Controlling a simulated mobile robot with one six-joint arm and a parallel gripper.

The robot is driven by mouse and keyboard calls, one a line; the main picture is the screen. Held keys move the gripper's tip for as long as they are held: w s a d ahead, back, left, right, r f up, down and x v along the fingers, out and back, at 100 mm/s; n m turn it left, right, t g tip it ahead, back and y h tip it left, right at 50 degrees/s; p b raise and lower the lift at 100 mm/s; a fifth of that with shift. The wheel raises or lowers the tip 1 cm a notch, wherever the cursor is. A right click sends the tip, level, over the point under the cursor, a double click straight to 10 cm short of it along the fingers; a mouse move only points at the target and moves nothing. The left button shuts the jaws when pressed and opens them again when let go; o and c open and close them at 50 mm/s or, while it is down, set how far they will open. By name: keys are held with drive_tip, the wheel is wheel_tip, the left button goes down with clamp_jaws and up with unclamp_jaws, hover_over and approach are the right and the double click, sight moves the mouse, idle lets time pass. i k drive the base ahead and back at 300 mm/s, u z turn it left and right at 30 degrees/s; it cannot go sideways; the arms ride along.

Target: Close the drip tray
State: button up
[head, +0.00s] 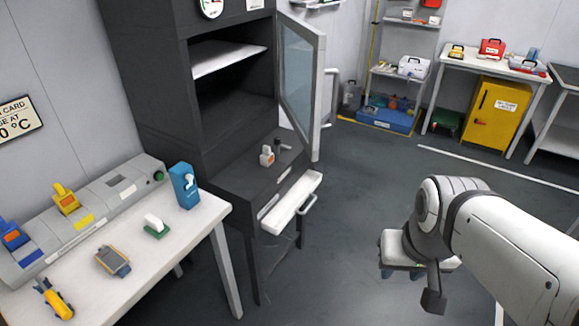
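The drip tray (296,206) is a shallow white drawer low on the front of the dark cabinet. It is pulled out, with its grey bar handle (308,204) facing right into the room. My gripper (416,281) hangs over the open floor to the right of the tray, well apart from its handle. My arm comes in from the right edge and partly covers the gripper. I cannot tell the gap between its fingers.
The cabinet's glass door (298,85) stands open above the tray. Small items sit on the cabinet's lower ledge (238,182). A white bench (196,236) with tools stands at left. Grey floor is clear between tray and gripper. A yellow cabinet (492,113) is at the back right.

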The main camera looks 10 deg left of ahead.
sight(274, 222)
drive_tip(key=u, duration=0.2)
drive_tip(key=i, duration=1.15)
drive_tip(key=u, duration=0.2)
